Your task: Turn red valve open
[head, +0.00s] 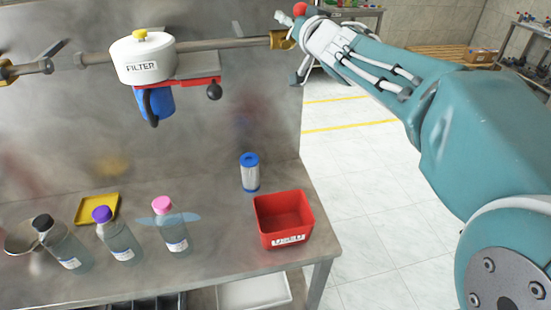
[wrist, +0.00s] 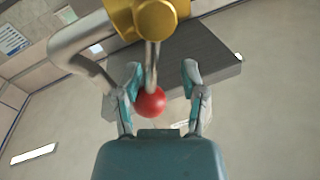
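The red valve shows in the wrist view as a red ball knob (wrist: 150,101) on a metal lever below a brass valve body (wrist: 150,17). In the head view the red knob (head: 299,9) is at the top, next to the brass valve body (head: 282,40) at the right end of the pipe. My gripper (wrist: 160,75) is open, with one finger on each side of the knob. The knob sits nearer the left finger; I cannot tell whether they touch. In the head view my gripper (head: 291,48) is at the valve, and it partly hides it.
A white filter housing (head: 142,58) hangs on the pipe at left. On the metal bench (head: 190,275) stand a red bin (head: 283,218), a blue-capped cartridge (head: 250,173), a yellow tray (head: 97,208) and capped bottles (head: 170,225). Floor right of the bench is clear.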

